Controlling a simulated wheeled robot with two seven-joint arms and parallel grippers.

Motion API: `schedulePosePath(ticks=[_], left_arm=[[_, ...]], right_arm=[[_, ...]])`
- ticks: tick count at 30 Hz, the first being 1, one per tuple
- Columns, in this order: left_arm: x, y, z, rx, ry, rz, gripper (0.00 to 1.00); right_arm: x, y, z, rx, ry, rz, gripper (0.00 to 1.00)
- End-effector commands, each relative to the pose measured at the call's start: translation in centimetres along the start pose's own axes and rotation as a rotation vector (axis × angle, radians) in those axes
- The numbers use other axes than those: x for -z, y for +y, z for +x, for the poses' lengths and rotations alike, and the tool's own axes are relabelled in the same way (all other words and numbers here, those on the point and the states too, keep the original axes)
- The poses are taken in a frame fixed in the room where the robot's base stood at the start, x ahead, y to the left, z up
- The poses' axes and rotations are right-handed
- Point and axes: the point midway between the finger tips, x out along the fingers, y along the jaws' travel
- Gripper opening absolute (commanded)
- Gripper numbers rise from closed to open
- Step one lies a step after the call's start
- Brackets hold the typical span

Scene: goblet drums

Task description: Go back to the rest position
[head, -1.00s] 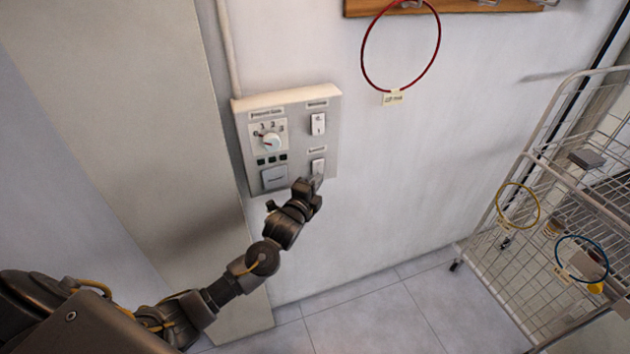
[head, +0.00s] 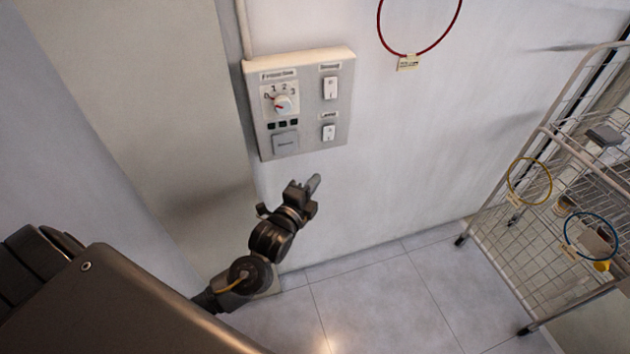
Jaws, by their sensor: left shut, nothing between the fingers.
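My left gripper (head: 313,184) is shut and empty. It hangs in the air below the lower right switch of the wall panel, apart from the panel. The grey control panel (head: 308,125) on the wall carries a rotary dial (head: 285,104) with numbers, an upper white switch (head: 330,88), a lower white switch (head: 328,132), a row of small dark indicators and a grey square button (head: 285,143). My right gripper is not in view.
A red ring (head: 384,40) with a tag hangs on the wall. A white wire rack (head: 550,140) at the right holds a yellow ring (head: 511,192) and a blue ring (head: 566,238). The tiled floor (head: 385,295) between wall and rack is clear.

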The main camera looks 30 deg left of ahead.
Motion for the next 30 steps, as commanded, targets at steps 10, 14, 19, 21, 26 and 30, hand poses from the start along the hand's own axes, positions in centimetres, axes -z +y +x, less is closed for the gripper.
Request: schedulePosePath(ticks=[10, 14, 19, 21, 26, 30], left_arm=[[0.0, 0.0, 0.0, 0.000, 0.000, -0.003, 0.00], [0.0, -0.1, 0.0, 0.004, 0.002, -0.079, 0.00], [0.0, 4.6, 0.9, -0.072, 0.009, -0.309, 0.00], [-0.8, 9.1, 1.4, -0.149, -0.017, -0.411, 0.00], [-3.0, 20.7, -0.2, -0.345, -0.127, -0.616, 0.00], [-5.0, 31.1, -4.5, -0.522, -0.272, -0.780, 0.00]], right_arm=[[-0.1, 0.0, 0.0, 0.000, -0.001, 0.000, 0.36], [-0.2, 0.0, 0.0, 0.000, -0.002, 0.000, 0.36], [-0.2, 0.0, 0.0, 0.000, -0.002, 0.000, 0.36], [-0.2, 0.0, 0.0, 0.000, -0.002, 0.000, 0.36], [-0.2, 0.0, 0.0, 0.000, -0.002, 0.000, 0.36], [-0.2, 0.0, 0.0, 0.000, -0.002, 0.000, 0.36]])
